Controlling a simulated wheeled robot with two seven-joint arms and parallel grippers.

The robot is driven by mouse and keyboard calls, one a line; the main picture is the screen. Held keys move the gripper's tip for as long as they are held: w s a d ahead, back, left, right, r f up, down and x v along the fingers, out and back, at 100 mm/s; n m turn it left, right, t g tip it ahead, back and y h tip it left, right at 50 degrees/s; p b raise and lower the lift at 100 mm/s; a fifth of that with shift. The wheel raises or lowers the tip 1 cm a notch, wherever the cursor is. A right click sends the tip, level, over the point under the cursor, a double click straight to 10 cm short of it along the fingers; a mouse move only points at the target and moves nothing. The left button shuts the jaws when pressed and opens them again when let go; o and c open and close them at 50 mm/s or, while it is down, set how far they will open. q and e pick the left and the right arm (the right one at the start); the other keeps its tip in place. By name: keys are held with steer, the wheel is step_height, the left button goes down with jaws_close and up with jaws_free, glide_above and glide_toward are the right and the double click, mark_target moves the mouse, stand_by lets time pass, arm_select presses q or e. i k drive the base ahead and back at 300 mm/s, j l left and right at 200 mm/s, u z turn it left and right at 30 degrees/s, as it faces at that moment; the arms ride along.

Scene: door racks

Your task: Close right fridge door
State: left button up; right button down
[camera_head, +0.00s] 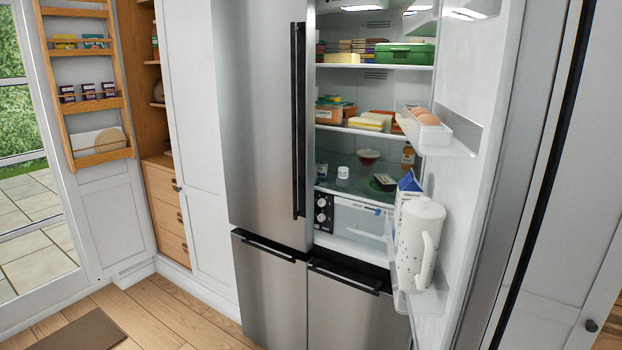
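The right fridge door (468,190) stands wide open, swung out to the right, with its white inner side facing left. Its upper bin holds eggs (424,116). Its lower bin holds a white jug (419,243) and a milk carton (408,190). The left fridge door (265,120) is shut and has a dark vertical handle (299,120). The lit fridge inside (345,150) shows shelves of food. Neither of my grippers is in view.
Two lower drawers are shut, the left one (268,295) and the right one (350,318). A white cabinet (575,230) stands close to the right of the open door. Wooden floor (165,318) with a brown mat (70,332) is clear at left.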

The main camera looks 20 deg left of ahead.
mark_target(496, 62)
steer(key=j+u, duration=0.25)
steer(key=j, duration=0.15)
steer(key=i+l+u, duration=0.1)
steer(key=i+l, duration=0.15)
steer(key=i+l+u, duration=0.1)
steer(key=i+l, duration=0.15)
steer(key=l, duration=0.2)
steer(key=i+l+u, duration=0.1)
steer(key=i+l, duration=0.15)
steer(key=i+l+u, duration=0.1)
steer(key=i+l, duration=0.15)
steer(key=l, duration=0.25)
steer(key=i+l+u, duration=0.1)
steer(key=l, duration=0.35)
steer(key=i, duration=0.1)
